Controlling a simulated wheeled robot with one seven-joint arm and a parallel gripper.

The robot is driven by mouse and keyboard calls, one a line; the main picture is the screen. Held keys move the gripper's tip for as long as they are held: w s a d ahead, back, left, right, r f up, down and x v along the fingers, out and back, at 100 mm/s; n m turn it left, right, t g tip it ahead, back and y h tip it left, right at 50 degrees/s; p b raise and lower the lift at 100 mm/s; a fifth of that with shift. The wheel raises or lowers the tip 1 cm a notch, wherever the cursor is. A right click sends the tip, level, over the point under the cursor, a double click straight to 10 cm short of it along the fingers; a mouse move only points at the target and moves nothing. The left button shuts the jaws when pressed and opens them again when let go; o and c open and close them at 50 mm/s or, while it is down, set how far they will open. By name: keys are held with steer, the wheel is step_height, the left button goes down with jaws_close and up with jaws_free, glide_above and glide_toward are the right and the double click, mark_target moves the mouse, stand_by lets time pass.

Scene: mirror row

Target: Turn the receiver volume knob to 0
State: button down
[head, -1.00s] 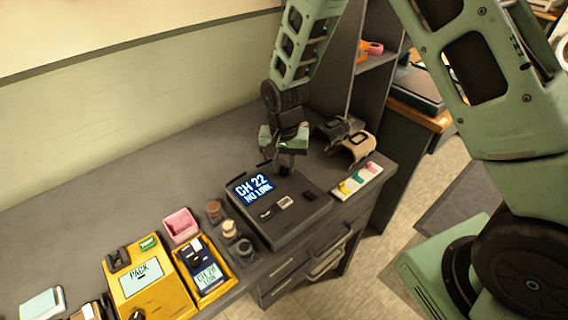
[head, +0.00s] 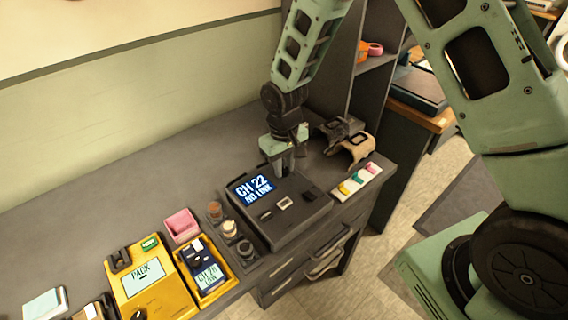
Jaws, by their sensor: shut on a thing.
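The dark grey receiver (head: 303,218) sits on the counter near its right end. Its lit blue screen (head: 252,189) reads "CH 22 NO LINK". My gripper (head: 284,170) points down over the back right of the receiver's top, right of the screen. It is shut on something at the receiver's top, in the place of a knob. The fingers hide that thing, so its setting cannot be read. A small light button (head: 284,202) and a dark one (head: 266,215) lie on the top in front of the gripper.
Left of the receiver are several small round knobs (head: 229,228), a pink box (head: 181,225) and a yellow pack unit (head: 150,283) beside a tray with a blue device (head: 202,266). Right are a white strip with coloured pieces (head: 359,181) and a beige holder (head: 355,150). The back counter is clear.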

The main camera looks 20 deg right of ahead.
mark_target(284, 169)
steer(key=n, duration=0.4)
steer(key=shift+r+n+p, duration=0.1)
steer(key=shift+n+p, duration=0.2)
steer(key=shift+p, duration=0.1)
steer(key=shift+n+p, duration=0.6)
steer(key=shift+n, duration=2)
steer(key=c, duration=1.2)
jaws_free()
step_height(284, 169, up, 17)
steer(key=shift+r+b, duration=0.15)
steer(key=shift+b, duration=0.3)
